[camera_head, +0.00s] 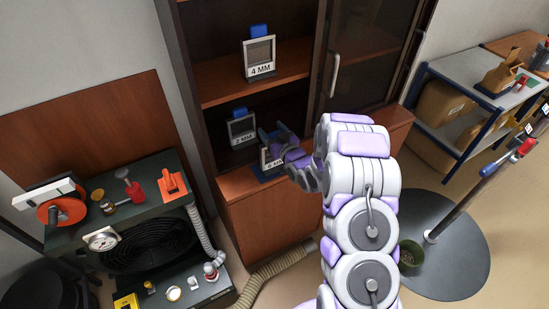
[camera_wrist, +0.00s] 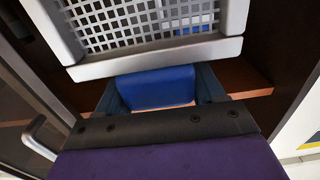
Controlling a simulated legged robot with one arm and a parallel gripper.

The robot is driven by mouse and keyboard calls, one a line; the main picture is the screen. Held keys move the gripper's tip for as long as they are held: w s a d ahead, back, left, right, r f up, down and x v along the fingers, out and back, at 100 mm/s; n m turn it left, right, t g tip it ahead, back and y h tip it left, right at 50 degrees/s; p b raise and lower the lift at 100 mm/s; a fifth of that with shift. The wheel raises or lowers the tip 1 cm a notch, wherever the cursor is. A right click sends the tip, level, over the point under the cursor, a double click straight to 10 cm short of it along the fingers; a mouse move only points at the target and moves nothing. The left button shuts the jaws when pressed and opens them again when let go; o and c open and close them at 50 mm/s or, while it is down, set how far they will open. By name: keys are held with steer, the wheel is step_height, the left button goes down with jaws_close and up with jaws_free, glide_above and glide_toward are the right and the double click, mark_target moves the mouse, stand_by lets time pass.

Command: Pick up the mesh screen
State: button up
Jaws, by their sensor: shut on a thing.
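A mesh screen (camera_head: 268,160) with a pale frame and a partly hidden label stands at the cabinet's lower ledge, partly behind my gripper (camera_head: 277,133). In the wrist view the screen's grey frame (camera_wrist: 160,57) and perforated mesh fill the top, with its blue handle (camera_wrist: 155,88) toward me. My gripper (camera_wrist: 158,92) is shut on this blue handle, one dark finger on each side. A second screen marked 4 MM (camera_head: 260,57) stands on the upper shelf. A third screen (camera_head: 241,129) stands on the shelf below, left of my gripper. Both have blue handles on top.
The wooden cabinet (camera_head: 250,205) has a glass door (camera_head: 365,50) at right, close to my arm. A dark equipment stand (camera_head: 150,205) with a gauge and hose is at left. A grey shelf cart (camera_head: 470,90) and a round-based post (camera_head: 450,215) stand at right.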

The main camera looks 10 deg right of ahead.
jaws_close()
steer(key=shift+r, duration=0.15)
steer(key=s+r+p, duration=0.2)
steer(key=s+p, duration=0.4)
steer(key=s, duration=0.2)
steer(key=s+r+p, duration=0.2)
steer(key=s+p, duration=0.5)
steer(key=s, duration=0.1)
steer(key=shift+d+r, duration=0.15)
steer(key=shift+r, duration=0.25)
stand_by(0.7)
stand_by(0.3)
